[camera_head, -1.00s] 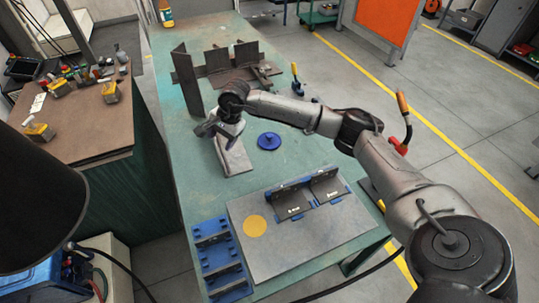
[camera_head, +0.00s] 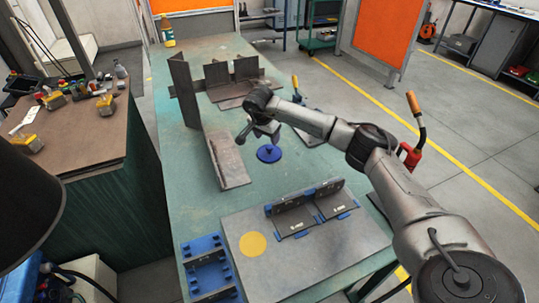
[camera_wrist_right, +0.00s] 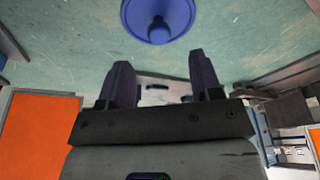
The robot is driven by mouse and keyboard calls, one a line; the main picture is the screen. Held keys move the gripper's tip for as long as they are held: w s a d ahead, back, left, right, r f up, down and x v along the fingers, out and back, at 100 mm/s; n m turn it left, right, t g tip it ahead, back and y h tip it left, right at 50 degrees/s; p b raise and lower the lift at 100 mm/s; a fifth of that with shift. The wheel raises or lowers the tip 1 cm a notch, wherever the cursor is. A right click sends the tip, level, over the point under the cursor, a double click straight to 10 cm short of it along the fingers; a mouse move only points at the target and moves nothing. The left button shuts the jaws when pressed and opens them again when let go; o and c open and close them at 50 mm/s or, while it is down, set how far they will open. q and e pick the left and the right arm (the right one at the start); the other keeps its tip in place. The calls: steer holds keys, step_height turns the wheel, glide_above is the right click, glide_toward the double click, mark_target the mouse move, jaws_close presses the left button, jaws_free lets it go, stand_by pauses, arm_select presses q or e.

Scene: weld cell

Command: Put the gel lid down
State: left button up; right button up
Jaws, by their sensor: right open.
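The gel lid, a round blue disc with a raised knob (camera_head: 269,154), lies on the green table right of the flat steel bar. It also shows at the top of the right wrist view (camera_wrist_right: 158,16), with its knob towards the gripper. My right gripper (camera_head: 258,135) is just behind and above the lid in the head view. Its two dark fingers (camera_wrist_right: 156,85) are apart with nothing between them, and the lid lies beyond their tips. My left gripper is not in view.
A grey plate with a yellow disc (camera_head: 253,245) and blue-clamped brackets (camera_head: 310,208) is at the table's front. A blue fixture (camera_head: 207,265) stands left of it. Upright steel plates (camera_head: 185,92) and a flat bar (camera_head: 228,160) lie behind. Green table (camera_head: 295,165) is bare around the lid.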

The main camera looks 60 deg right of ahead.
mark_target(269, 147)
steer(key=shift+a+b+x, duration=0.2)
steer(key=shift+b+x, duration=1.15)
steer(key=shift+x, duration=1.25)
steer(key=shift+d+f, duration=0.1)
steer(key=shift+f, duration=0.25)
steer(key=shift+r, duration=0.1)
steer(key=c, duration=1)
